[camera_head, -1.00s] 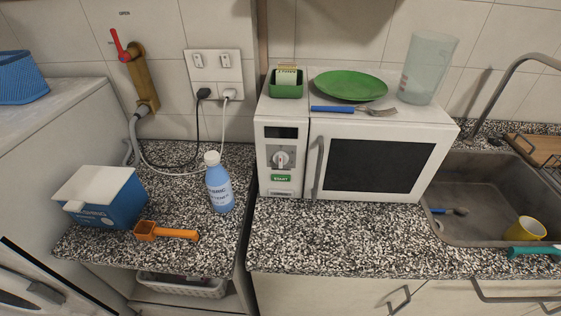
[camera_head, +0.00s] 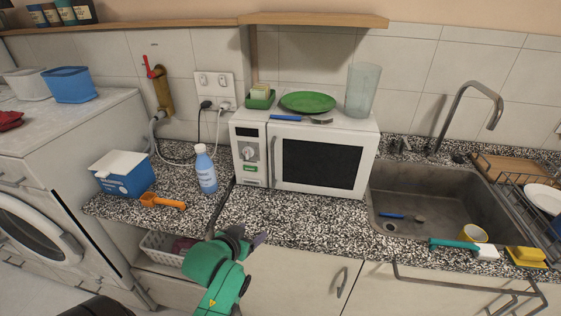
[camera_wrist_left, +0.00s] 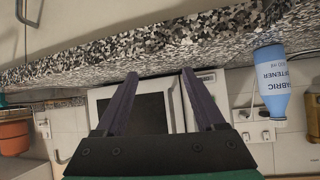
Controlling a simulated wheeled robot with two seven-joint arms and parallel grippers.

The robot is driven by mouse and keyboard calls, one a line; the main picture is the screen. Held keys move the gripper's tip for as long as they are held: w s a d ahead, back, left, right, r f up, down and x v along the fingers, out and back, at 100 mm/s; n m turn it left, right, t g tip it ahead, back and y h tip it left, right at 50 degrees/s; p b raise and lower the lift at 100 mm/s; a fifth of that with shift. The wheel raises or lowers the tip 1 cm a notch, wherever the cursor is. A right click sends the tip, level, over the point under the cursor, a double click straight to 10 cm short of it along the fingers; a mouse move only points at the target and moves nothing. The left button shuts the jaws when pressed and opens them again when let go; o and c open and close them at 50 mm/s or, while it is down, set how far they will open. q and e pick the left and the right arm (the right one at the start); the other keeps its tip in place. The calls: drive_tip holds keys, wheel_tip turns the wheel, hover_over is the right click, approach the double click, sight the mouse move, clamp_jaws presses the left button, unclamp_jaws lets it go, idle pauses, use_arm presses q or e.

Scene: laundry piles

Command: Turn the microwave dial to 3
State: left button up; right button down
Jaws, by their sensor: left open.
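The white microwave (camera_head: 315,157) stands on the speckled counter with its door shut. Its dial (camera_head: 249,152) is a pale round knob on the left panel, under a small dark display and above a green button; its exact setting is too small to read. My left gripper (camera_head: 262,240) is low in front of the counter edge, below the microwave and apart from it. In the left wrist view, which is upside down, its two fingers (camera_wrist_left: 160,74) are spread and empty. The microwave (camera_wrist_left: 145,112) shows behind them there, with the dial not clearly visible.
A blue softener bottle (camera_head: 206,170) stands left of the microwave, near an orange scoop (camera_head: 162,201) and a blue box (camera_head: 122,175). The counter in front of the microwave is clear.

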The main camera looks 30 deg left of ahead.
use_arm(q)
drive_tip(key=w+a+r+n+t+y, duration=0.2)
drive_tip(key=a+r+t, duration=0.2)
drive_tip(key=r, duration=0.4)
drive_tip(key=t+y+p, duration=0.2)
approach(246, 152)
drive_tip(key=shift+n, duration=0.3)
drive_tip(key=p+x, duration=0.1)
drive_tip(key=x, duration=0.7)
drive_tip(key=shift+r+p, duration=0.2)
drive_tip(key=shift+p, duration=0.1)
drive_tip(key=shift+w+a, duration=0.1)
drive_tip(key=shift+w, duration=0.3)
use_arm(e)
drive_tip(key=r, duration=0.1)
drive_tip(key=d+r, duration=0.1)
drive_tip(key=s+r, duration=0.1)
drive_tip(key=shift+s+d+r, duration=0.1)
drive_tip(key=shift+d+r, duration=0.15)
drive_tip(key=shift+d, duration=0.15)
use_arm(q)
drive_tip(key=shift+f, duration=0.1)
clamp_jaws()
